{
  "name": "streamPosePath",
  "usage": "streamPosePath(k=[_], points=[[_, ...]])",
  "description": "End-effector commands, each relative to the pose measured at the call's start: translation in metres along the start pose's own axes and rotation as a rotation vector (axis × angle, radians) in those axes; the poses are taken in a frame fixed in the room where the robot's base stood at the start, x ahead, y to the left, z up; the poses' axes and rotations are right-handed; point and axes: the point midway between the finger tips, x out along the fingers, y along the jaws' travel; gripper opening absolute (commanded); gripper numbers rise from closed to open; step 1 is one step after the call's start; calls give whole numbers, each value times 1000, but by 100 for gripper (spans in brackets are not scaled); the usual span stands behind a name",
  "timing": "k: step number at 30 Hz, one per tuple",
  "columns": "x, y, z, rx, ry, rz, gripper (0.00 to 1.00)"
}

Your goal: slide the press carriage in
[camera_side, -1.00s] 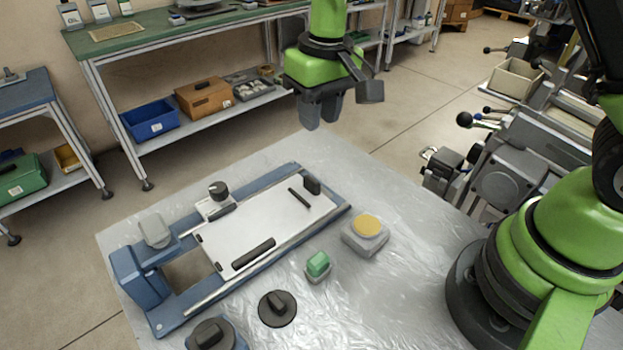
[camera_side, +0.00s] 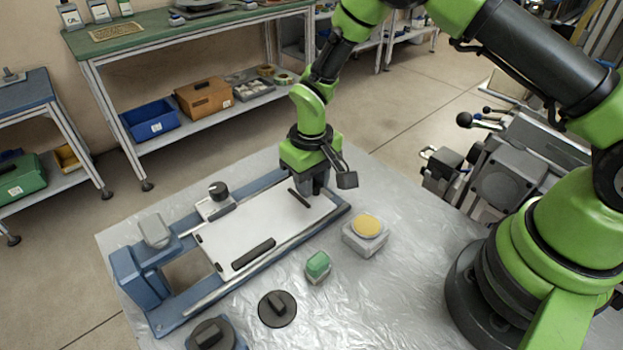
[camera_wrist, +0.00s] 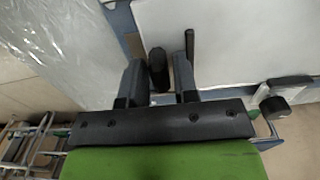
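The press carriage (camera_side: 250,215) is a flat white plate in a blue frame (camera_side: 170,318). A gap lies between its left end and the blue press head (camera_side: 135,275). It carries a long black bar and a short black bar. My gripper (camera_side: 317,190) is low over the carriage's right end in the side view and hides the upright dark handle there. In the wrist view my gripper (camera_wrist: 158,72) has one finger on each side of the dark handle (camera_wrist: 157,66), with slight gaps. The fingers look open. The carriage (camera_wrist: 240,40) also shows in the wrist view.
A black knob (camera_side: 217,189) stands on the frame's far side. A yellow-topped grey block (camera_side: 366,228), a green block (camera_side: 317,264) and a round black dial (camera_side: 277,308) stand on the near side of the silver-covered table (camera_side: 400,270).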

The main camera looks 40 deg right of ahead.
Motion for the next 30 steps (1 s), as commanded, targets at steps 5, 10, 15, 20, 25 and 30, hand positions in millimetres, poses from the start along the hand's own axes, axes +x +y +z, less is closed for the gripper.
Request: streamPosePath(k=[5, 10, 15, 20, 25, 30], points=[[1, 0, 0, 0, 1, 0, 28], [1, 0, 0, 0, 1, 0, 7], [1, 0, 0, 0, 0, 0, 0], [1, -16, -1, -6, 2, 0, 0], [1, -54, -1, -8, 3, -1, 0], [0, -73, -1, -3, 3, -1, 0]])
